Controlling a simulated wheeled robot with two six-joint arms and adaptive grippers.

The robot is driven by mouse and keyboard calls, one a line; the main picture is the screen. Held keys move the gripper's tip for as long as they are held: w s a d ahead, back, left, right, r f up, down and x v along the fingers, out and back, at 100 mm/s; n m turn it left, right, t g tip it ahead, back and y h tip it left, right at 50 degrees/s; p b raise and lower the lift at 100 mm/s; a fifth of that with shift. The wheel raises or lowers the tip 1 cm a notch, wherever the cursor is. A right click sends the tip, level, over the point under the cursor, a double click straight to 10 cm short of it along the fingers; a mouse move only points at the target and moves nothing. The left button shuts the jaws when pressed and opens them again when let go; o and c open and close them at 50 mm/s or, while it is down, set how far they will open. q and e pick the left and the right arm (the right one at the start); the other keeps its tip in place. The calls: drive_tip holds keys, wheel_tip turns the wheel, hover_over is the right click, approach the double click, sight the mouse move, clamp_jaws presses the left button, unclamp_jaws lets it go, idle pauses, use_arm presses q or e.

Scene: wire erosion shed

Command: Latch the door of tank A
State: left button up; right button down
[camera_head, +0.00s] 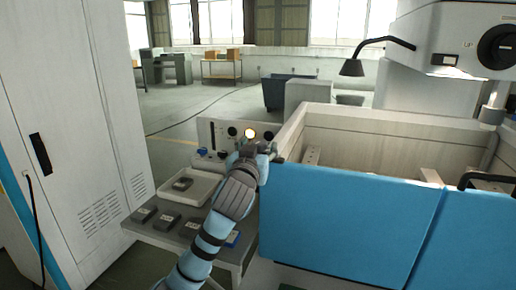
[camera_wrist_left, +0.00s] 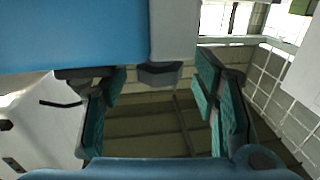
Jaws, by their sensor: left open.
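The tank (camera_head: 385,125) is a pale open-topped box with a blue front door (camera_head: 340,222) that stands upright and looks closed or nearly so. My left gripper (camera_head: 262,149) is at the top left corner of this door. In the left wrist view, its green-padded fingers (camera_wrist_left: 160,78) are apart. A small dark grey block (camera_wrist_left: 160,74), possibly the latch, juts from the edge of the blue door (camera_wrist_left: 75,35) between them. I cannot tell whether the fingers touch it. No tank letter is readable.
A side table (camera_head: 232,252) at the left holds a white tray (camera_head: 203,190) and several dark blocks. A control panel (camera_head: 220,134) stands behind. A tall cabinet (camera_head: 75,120) fills the left.

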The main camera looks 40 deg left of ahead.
use_arm(q)
drive_tip(key=v, duration=0.7)
drive_tip(key=shift+s, duration=0.25)
drive_tip(key=shift+d, duration=0.1)
